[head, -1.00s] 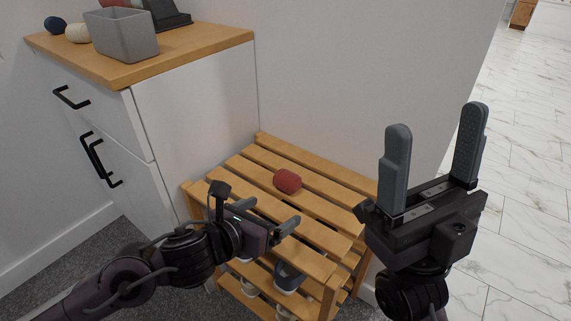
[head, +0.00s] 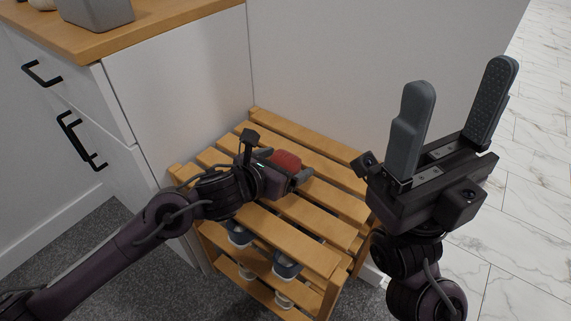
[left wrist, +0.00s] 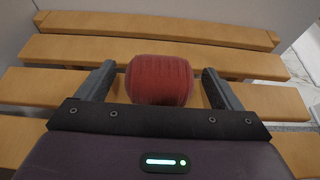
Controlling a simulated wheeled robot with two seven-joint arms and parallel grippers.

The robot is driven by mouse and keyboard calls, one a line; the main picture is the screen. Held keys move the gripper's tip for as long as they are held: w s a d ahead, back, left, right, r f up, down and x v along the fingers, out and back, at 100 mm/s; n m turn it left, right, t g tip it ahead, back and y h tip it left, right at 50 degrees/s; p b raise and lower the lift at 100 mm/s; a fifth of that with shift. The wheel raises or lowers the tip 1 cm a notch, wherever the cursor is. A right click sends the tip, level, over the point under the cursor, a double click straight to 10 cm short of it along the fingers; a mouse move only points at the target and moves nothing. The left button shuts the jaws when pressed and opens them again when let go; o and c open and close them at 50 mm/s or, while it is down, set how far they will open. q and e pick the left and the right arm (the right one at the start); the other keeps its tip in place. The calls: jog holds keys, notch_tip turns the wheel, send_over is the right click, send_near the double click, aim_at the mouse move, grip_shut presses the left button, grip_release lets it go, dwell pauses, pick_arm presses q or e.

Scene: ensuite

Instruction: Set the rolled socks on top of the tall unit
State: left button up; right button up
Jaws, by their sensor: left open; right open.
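The red rolled socks (head: 286,160) lie on the top slats of the wooden rack. In the left wrist view the socks (left wrist: 161,79) sit between the two fingers of my left gripper (left wrist: 160,85), with a gap on each side. My left gripper (head: 284,171) is open and low over the slats. My right gripper (head: 455,112) is open and empty, fingers up, at the right. The tall unit (head: 180,92) is white with a wooden top (head: 165,16) and stands left of the rack.
A grey bin (head: 98,12) stands on the unit's top, with a pale rolled item (head: 42,4) beside it. Shoes (head: 286,266) sit on the rack's (head: 305,259) lower shelf. A wall rises behind the rack. The unit's top is clear toward its right end.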

pick_arm(q)
jog(key=c, duration=1.1)
jog(key=shift+o, duration=0.2)
jog(key=shift+r, duration=0.2)
